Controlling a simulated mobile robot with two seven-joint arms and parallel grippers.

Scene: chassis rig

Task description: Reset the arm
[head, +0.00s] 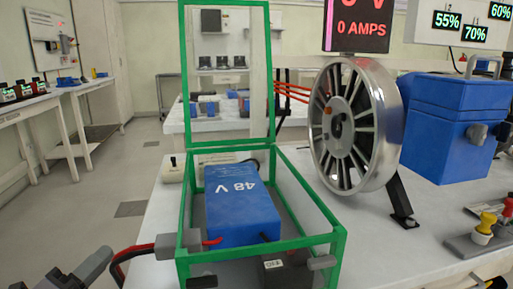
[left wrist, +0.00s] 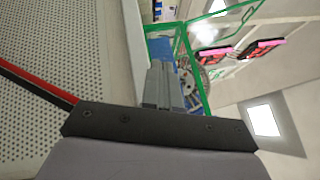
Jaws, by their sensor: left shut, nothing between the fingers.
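My left gripper (head: 100,258) is at the lower left of the head view, beside the front left corner of a green-framed case. In the left wrist view its grey fingers (left wrist: 163,88) are together with nothing between them. The green frame (head: 338,238) stands on the white table with its lid (head: 184,80) upright. A blue 48 V battery (head: 242,205) sits inside it. A grey connector (head: 178,245) with red and black cable is at the frame's left side, apart from my fingers. My right gripper is not in view.
A spoked wheel (head: 372,125) on a black stand and a blue box (head: 450,120) stand to the right. Yellow and red knobs (head: 484,228) are at the right edge. An amps display (head: 357,27) hangs behind. The floor at the left is clear.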

